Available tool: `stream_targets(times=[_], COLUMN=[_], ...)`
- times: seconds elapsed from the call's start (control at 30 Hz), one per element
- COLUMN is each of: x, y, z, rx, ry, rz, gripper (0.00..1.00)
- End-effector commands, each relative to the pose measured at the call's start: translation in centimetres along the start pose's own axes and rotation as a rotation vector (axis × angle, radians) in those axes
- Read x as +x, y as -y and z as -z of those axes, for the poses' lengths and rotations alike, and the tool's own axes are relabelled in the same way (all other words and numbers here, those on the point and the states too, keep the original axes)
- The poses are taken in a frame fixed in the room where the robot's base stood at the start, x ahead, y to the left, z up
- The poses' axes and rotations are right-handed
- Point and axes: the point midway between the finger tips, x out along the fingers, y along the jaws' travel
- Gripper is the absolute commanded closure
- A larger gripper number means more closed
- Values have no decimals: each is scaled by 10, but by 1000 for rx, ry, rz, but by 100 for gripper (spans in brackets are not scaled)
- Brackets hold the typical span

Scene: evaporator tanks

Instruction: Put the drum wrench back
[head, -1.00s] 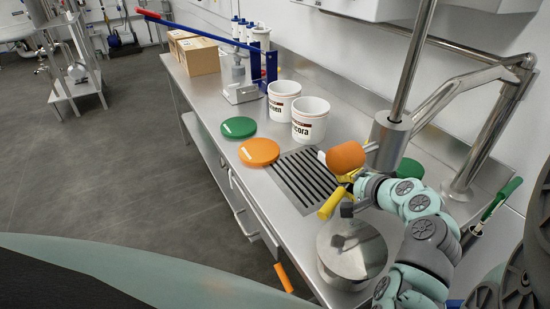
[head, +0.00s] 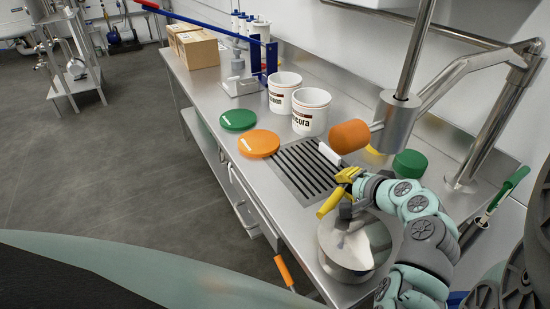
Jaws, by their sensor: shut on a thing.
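My gripper (head: 348,196) is at the end of the mint-green arm, over the right part of the steel bench. It is shut on a yellow piece (head: 329,204), which I take to be the drum wrench. The yellow bar slants down to the left, and more yellow shows above it by the wrist. A pale bar end (head: 329,152) shows up-left of the gripper; I cannot tell if it belongs to the wrench. The wrist hides part of the held thing. A round steel vessel (head: 335,262) stands just below the gripper.
A slotted drain grate (head: 298,172) lies left of the gripper. White buckets (head: 310,112), green (head: 238,120) and orange (head: 259,143) lids stand beyond. A steel post with an orange cylinder (head: 349,136) is close above the gripper. A green-handled tool (head: 503,190) is at right.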

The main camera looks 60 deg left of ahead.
Motion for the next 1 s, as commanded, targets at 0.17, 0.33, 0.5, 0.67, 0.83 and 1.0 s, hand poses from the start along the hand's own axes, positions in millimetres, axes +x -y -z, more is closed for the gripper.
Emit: stream_targets(times=[0.17,0.33,0.5,0.67,0.83,1.0], x=[2,4,6,8,10,10], y=[-3,-7,-12,-17,-22,-25], z=[0,-1,-2,-3,-5,-6], rx=[0,-1,-3,-1,1,3], ry=[-3,-3,-3,-2,0,2], rz=[2,-2,-7,-11,-15,-20], gripper=[100,100,100,100,100,100])
